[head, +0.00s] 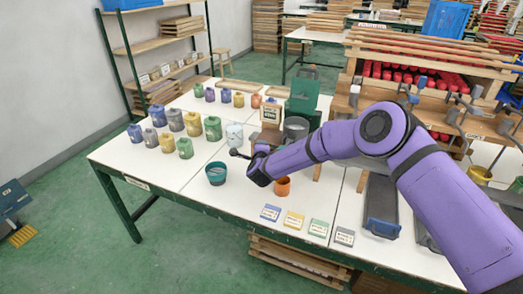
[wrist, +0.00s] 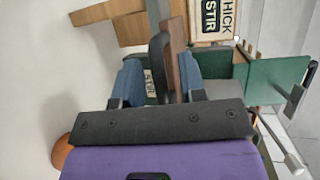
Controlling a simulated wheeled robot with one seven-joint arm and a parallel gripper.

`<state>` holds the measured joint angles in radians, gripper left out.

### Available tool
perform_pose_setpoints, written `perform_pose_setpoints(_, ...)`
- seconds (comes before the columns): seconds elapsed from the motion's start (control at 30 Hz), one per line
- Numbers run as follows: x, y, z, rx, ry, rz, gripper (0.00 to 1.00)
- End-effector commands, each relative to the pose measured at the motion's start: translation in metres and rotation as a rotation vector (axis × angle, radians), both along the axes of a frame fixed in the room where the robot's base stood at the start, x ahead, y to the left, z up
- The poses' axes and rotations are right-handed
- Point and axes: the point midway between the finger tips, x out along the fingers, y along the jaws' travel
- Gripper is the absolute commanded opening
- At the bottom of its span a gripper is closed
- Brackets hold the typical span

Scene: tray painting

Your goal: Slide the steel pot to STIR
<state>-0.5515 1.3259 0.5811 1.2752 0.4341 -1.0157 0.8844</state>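The steel pot (head: 296,127) is a grey cylinder standing at the foot of the green machine (head: 303,92), right of my gripper. My gripper (head: 261,149) is low over the white table, beside a brown block and partly hidden by my wrist. In the wrist view my gripper (wrist: 163,78) has its blue fingers spread. A dark curved handle and a brown strip (wrist: 176,48) show between or just beyond them; contact cannot be told. A sign reading THICK and STIR (wrist: 212,22) is beyond. A small STIR label (wrist: 149,80) shows by one finger. I cannot pick out the pot in the wrist view.
A teal pot (head: 216,175) and an orange pot (head: 282,187) stand near my wrist. Coloured cards (head: 294,219) lie along the front edge. Several paint containers (head: 185,148) stand at the left. The table's front left is clear.

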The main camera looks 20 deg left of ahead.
Motion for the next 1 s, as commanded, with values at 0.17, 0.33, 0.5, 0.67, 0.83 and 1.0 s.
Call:
perform_pose_setpoints(0.17, -0.001, -0.001, 0.000, 0.000, 0.000, -0.001, 0.38)
perform_pose_setpoints(0.33, -0.012, -0.005, 0.003, -0.001, 0.001, 0.000, 0.38)
perform_pose_setpoints(0.5, -0.037, -0.015, 0.009, -0.001, 0.001, 0.001, 0.38)
perform_pose_setpoints(0.67, -0.063, -0.026, 0.015, -0.001, 0.001, 0.001, 0.38)
perform_pose_setpoints(0.83, -0.085, -0.036, 0.019, -0.001, 0.001, 0.001, 0.38)
perform_pose_setpoints(1.0, -0.096, -0.040, 0.021, 0.000, 0.001, 0.000, 0.38)
